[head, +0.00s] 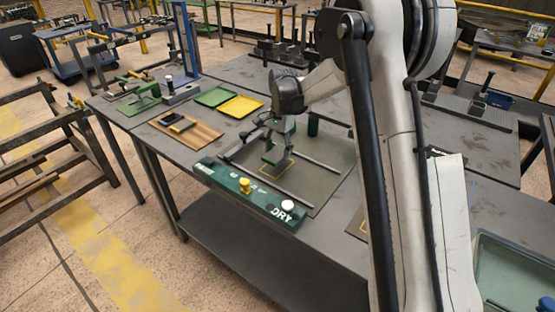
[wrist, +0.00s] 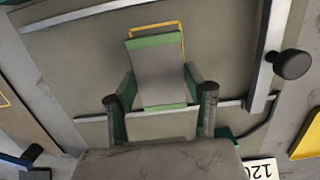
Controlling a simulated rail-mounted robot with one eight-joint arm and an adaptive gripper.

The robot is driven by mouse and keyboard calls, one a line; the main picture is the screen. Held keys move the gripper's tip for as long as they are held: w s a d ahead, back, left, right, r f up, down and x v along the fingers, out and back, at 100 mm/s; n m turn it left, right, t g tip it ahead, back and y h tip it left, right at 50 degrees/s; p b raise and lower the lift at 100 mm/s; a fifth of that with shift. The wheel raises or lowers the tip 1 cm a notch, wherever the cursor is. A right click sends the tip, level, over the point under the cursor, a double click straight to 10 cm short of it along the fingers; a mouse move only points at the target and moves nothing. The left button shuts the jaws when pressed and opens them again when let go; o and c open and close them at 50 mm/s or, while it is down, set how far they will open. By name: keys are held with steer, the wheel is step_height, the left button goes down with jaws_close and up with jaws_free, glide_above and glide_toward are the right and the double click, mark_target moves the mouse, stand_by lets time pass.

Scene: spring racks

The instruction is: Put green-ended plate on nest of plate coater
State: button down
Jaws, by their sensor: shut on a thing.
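The green-ended plate (wrist: 159,72) is grey with a green band at each end. My gripper (wrist: 160,82) is shut on it, one finger along each side edge. In the head view my gripper (head: 277,150) is over the grey bed of the plate coater (head: 325,190), between its two rails. A yellow outline (wrist: 154,26) on the bed, the apparent nest, shows past the plate's far end and right edge; the plate covers most of it. Whether the plate touches the bed I cannot tell.
A green panel (head: 247,193) marked DRY, with yellow and white knobs, lies along the coater's front. A black knob (wrist: 292,64) stands at the right in the wrist view. Green (head: 215,96) and yellow (head: 241,107) trays and a wooden board (head: 188,137) lie left of the coater.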

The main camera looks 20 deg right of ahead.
mark_target(278, 152)
steer(key=shift+f, duration=1.95)
steer(key=shift+f, duration=0.15)
steer(key=c, duration=0.9)
jaws_free()
steer(key=shift+o, duration=0.2)
